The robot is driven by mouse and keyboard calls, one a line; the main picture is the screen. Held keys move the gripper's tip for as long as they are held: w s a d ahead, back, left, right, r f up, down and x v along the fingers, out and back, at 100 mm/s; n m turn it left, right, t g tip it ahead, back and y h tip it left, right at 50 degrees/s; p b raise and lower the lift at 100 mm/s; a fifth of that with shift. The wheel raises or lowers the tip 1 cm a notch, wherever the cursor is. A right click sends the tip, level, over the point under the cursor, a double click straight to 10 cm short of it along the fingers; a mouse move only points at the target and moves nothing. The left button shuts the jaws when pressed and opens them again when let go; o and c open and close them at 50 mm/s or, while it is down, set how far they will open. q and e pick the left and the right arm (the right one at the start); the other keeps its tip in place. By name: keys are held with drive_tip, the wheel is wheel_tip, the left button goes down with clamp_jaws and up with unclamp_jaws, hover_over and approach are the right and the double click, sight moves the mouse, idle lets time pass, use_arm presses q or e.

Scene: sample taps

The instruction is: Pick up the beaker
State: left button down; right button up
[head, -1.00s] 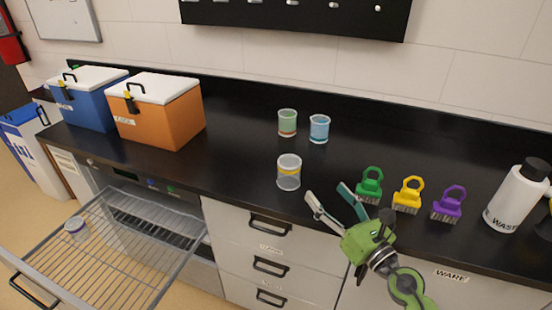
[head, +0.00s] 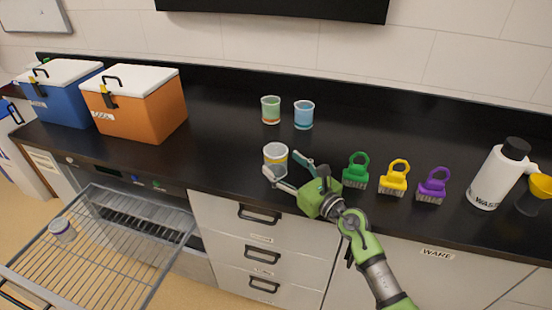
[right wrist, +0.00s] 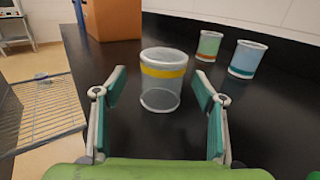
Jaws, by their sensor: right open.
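A clear beaker with a yellow band (head: 275,158) stands upright on the black counter near its front edge. It also shows in the right wrist view (right wrist: 163,82), ahead of and centred between my open fingers. My right gripper (head: 288,169) is open beside the beaker, with its fingertips close to it. In the right wrist view the gripper (right wrist: 161,100) is empty, and I cannot tell whether a finger touches the beaker. A green beaker with a red band (head: 271,111) and a blue beaker (head: 304,116) stand behind. My left gripper is not in view.
Orange (head: 139,108) and blue (head: 65,95) coolers stand left. A wire rack (head: 110,245) extends below, holding a purple-banded beaker (head: 62,229).

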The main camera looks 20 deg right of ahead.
sight(283, 163)
drive_tip(key=x, duration=0.4)
drive_tip(key=shift+d+f, duration=0.2)
drive_tip(key=shift+d, duration=0.1)
drive_tip(key=shift+w+a, duration=0.15)
drive_tip(key=shift+w, duration=0.15)
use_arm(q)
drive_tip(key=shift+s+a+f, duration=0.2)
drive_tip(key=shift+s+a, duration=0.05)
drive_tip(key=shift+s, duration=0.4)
use_arm(e)
drive_tip(key=shift+s, duration=0.1)
drive_tip(key=c, duration=1.1)
drive_tip(key=shift+r, duration=0.1)
drive_tip(key=shift+c, duration=0.2)
